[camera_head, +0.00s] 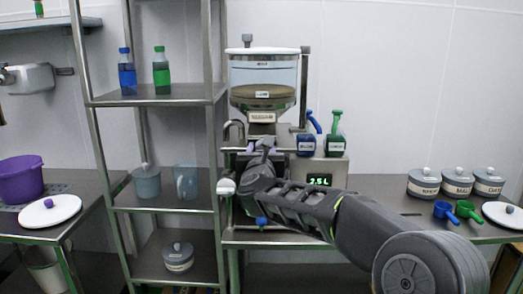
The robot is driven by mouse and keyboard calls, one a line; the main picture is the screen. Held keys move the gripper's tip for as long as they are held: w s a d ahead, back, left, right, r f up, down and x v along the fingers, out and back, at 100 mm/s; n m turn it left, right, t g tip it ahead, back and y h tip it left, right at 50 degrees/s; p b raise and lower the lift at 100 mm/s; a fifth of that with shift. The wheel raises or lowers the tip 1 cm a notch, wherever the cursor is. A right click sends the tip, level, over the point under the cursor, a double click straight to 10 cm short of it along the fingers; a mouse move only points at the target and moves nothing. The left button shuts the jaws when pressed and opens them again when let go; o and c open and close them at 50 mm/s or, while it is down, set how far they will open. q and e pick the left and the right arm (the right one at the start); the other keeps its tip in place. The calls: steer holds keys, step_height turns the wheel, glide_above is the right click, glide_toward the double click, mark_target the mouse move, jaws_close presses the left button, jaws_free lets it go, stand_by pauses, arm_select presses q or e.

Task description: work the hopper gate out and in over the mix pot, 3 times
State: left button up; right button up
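The hopper (264,78) is a clear-walled drum with a white lid, holding brown powder, on a metal frame. Its metal outlet (262,116) with a pale label is below the drum. My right arm comes in from the right, and my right gripper (258,150) is just under the outlet, at the height of the gate. The gate is mostly hidden by the gripper and arm, so I cannot tell whether it is out or in, or whether the fingers are shut on it. The mix pot cannot be made out behind my arm. My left gripper is not in view.
Labelled canisters (457,183) and scoops (467,211) are at right. A metal shelf (165,96) stands close on the left.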

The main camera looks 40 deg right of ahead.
jaws_close()
stand_by(0.3)
steer(key=b+v, duration=0.4)
steer(key=v, duration=0.3)
steer(key=shift+a, duration=0.15)
steer(key=shift+f, duration=0.1)
